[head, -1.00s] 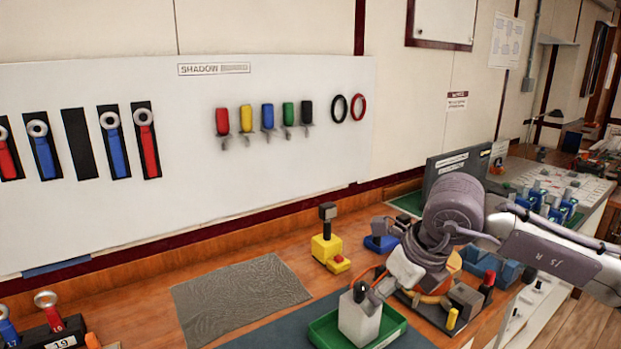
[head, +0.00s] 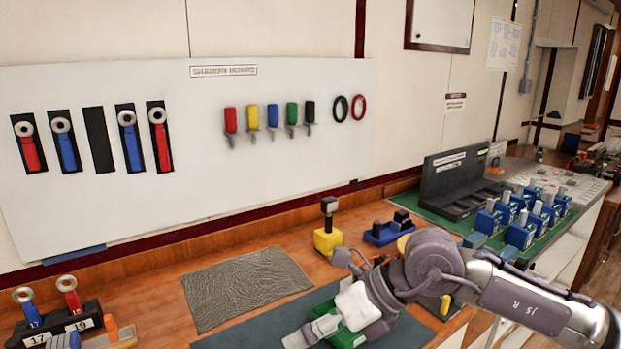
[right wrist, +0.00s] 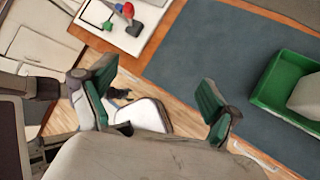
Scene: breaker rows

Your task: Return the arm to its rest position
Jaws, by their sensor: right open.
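My right arm (head: 520,295) reaches in from the right in the head view. Its gripper (head: 298,338) hangs low over the near part of the bench, in front of the green tray (head: 346,341). In the right wrist view the two green-padded fingers of the gripper (right wrist: 155,98) stand wide apart with nothing held between them. The green tray (right wrist: 266,92) lies to the right of the fingers there, with a pale block (right wrist: 306,98) in it. In the head view my arm hides most of the tray. My left gripper is not in view.
A yellow-based joystick box (head: 327,242) and a blue tray (head: 388,234) stand behind the arm. A grey textured mat (head: 245,288) lies left on the bench. A rack of ringed tools (head: 62,330) stands front left. The shadow board (head: 170,215) hangs behind.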

